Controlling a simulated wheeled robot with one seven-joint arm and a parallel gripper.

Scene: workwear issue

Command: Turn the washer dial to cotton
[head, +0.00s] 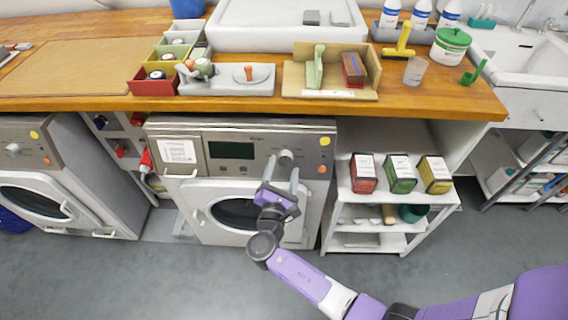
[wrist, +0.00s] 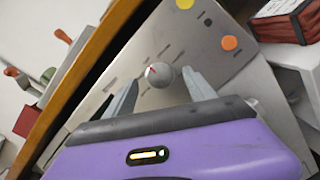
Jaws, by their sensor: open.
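The washer (head: 240,165) stands under the wooden counter in the middle of the head view. Its grey round dial (head: 286,157) is on the front panel, right of a dark display (head: 232,150). In the wrist view the dial (wrist: 160,76) shows a small red mark at its upper left; the labels around it are too small to read. My gripper (head: 281,173) is open in front of the panel. In the wrist view my gripper's fingers (wrist: 160,82) lie either side of the dial, with gaps visible; I cannot tell whether their tips reach its depth.
A yellow button (wrist: 185,4) and an orange button (wrist: 229,43) sit beside the dial on the panel. The counter edge (head: 230,106) overhangs above. A white shelf (head: 392,196) with several boxes stands close on the right. Another washer (head: 45,170) is at left.

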